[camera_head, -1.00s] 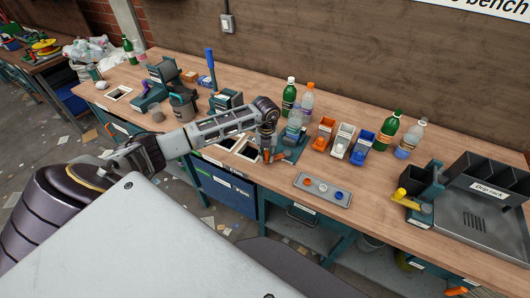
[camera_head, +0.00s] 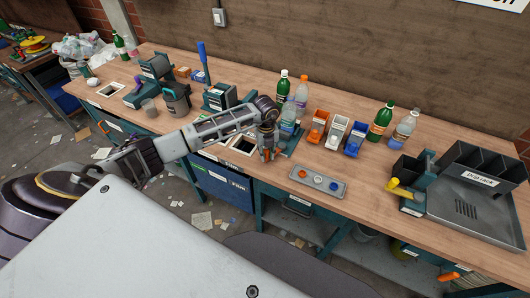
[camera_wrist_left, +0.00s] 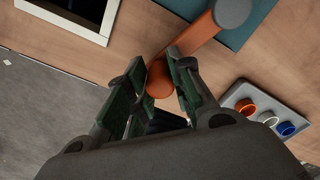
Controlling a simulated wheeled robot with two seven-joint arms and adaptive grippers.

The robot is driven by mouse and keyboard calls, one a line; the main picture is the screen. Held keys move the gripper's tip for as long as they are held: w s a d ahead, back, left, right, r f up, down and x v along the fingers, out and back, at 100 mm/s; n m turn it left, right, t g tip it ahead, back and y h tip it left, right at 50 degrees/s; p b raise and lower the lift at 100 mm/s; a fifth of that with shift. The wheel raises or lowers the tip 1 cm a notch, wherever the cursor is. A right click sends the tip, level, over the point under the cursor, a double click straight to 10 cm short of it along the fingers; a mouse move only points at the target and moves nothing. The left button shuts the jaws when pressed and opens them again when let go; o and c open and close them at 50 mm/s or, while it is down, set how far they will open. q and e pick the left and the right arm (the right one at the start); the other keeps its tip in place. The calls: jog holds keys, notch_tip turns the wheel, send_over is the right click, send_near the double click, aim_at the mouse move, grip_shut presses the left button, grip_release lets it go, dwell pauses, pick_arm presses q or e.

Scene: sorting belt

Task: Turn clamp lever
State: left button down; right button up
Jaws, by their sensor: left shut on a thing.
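The clamp lever is orange with a round knob at its end (camera_wrist_left: 160,80). In the left wrist view its arm runs up to a grey round pivot cap (camera_wrist_left: 233,12) on the teal clamp base (camera_wrist_left: 258,22). My left gripper (camera_head: 267,154) is at the front of the clamp, and in the left wrist view its fingers (camera_wrist_left: 160,88) sit on both sides of the knob, shut on it. In the head view the gripper hides most of the lever. A clear bluish bottle (camera_head: 289,116) stands upright at the clamp. My right gripper is out of view.
A grey tray (camera_head: 318,183) with orange, white and blue caps lies just right of the gripper. Orange, white and blue bins (camera_head: 337,130) stand behind it. A square bench opening (camera_head: 241,144) is left of the gripper. The drip rack (camera_head: 480,195) stands far right.

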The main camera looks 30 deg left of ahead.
pick_arm(q)
jog(key=shift+d, duration=0.1)
jog(key=c, duration=1.2)
grip_release()
notch_tip(320, 180, up, 12)
